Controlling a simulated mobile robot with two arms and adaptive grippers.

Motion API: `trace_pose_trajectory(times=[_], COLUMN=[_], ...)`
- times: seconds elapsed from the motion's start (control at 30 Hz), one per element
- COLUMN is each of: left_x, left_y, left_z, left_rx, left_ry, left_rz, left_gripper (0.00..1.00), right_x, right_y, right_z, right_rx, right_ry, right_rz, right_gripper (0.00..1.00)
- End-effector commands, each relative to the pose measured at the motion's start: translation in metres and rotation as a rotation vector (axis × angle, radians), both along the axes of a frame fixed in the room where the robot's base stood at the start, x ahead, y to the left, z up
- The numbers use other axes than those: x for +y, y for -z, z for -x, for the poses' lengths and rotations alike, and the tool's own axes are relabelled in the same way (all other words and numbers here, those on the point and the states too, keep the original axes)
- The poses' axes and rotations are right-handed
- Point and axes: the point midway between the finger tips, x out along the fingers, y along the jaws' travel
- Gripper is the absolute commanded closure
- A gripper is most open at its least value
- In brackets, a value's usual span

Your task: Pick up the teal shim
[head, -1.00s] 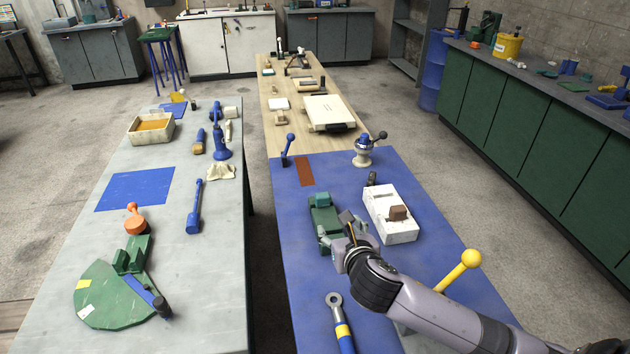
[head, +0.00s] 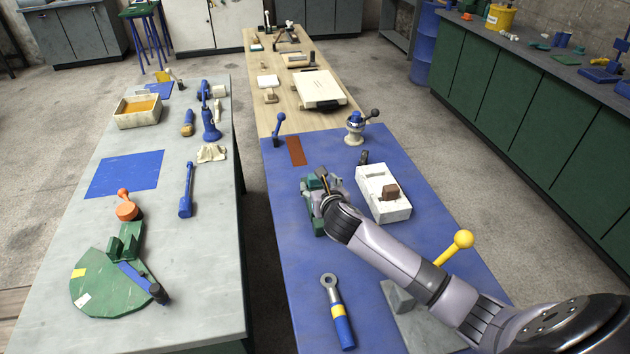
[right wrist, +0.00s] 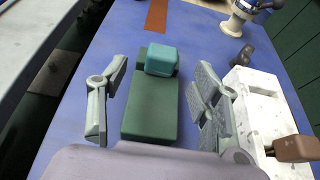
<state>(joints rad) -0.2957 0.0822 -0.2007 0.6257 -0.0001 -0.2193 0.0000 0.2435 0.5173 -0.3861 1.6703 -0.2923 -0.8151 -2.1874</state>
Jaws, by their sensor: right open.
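The teal shim (right wrist: 162,60) is a small rounded block. In the right wrist view it sits on the far end of a dark green block (right wrist: 150,108) on the blue mat. My right gripper (right wrist: 162,76) is open, with one finger to each side of the green block and the shim; nothing is held. In the head view my right gripper (head: 325,185) is over the green block (head: 319,226) and hides most of it, and the shim is hard to make out there. My left gripper is not in view.
A white box with a brown block (head: 384,205) stands close to the right of the gripper. A brown strip (head: 296,151) lies flat beyond; the mat left of the gripper is clear.

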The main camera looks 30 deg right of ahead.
Motion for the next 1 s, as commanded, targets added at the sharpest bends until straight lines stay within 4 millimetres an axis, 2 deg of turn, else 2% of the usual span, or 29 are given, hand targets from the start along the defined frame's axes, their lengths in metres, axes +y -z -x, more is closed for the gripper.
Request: trace_pose_trajectory(times=[0.17, 0.5, 0.83, 1.0], left_x=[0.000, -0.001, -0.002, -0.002], left_y=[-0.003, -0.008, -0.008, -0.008], left_z=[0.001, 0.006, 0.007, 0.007], left_rx=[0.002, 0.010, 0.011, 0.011], left_ry=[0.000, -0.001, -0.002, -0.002], left_rz=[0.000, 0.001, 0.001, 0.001], left_gripper=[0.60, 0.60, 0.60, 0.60], right_x=[-0.004, -0.015, -0.016, -0.016], right_y=[0.003, 0.021, 0.023, 0.023], right_z=[-0.009, -0.043, -0.046, -0.046], right_rx=[0.000, 0.000, 0.000, 0.000], right_ry=[0.001, 0.000, 0.000, -0.001], right_rz=[-0.001, -0.001, 0.001, 0.001], right_gripper=[0.42, 0.42, 0.42, 0.54])
